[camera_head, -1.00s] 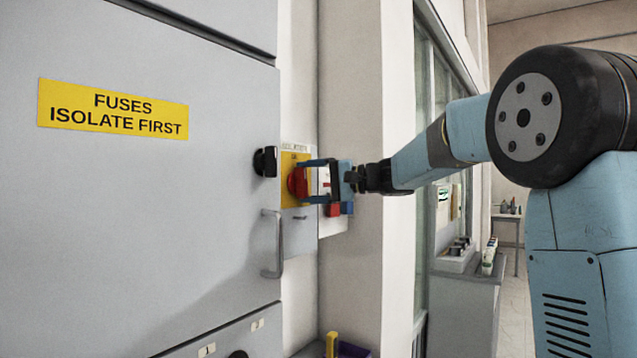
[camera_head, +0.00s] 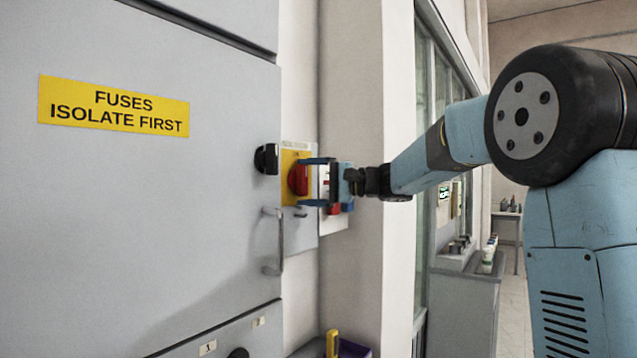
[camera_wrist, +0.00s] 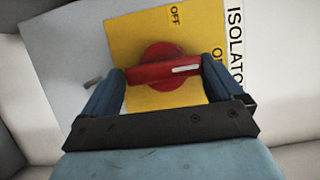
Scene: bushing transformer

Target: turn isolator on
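The isolator is a red rotary knob (camera_head: 298,179) on a yellow plate (camera_head: 288,159), right of the grey cabinet. In the wrist view the knob (camera_wrist: 163,72) has a bar handle across it, with its white mark towards the right, on the side of the partly covered ON label; OFF (camera_wrist: 175,15) is at the top. My gripper (camera_head: 312,182) is open, its fingers above and below the knob in the head view. In the wrist view the fingers (camera_wrist: 160,84) flank the two ends of the bar; I cannot tell whether either touches.
A black knob (camera_head: 266,159) and a bar handle (camera_head: 275,242) are on the grey cabinet door (camera_head: 150,200) to the left. A wall column (camera_head: 352,100) stands behind my gripper. A yellow item (camera_head: 332,343) is below.

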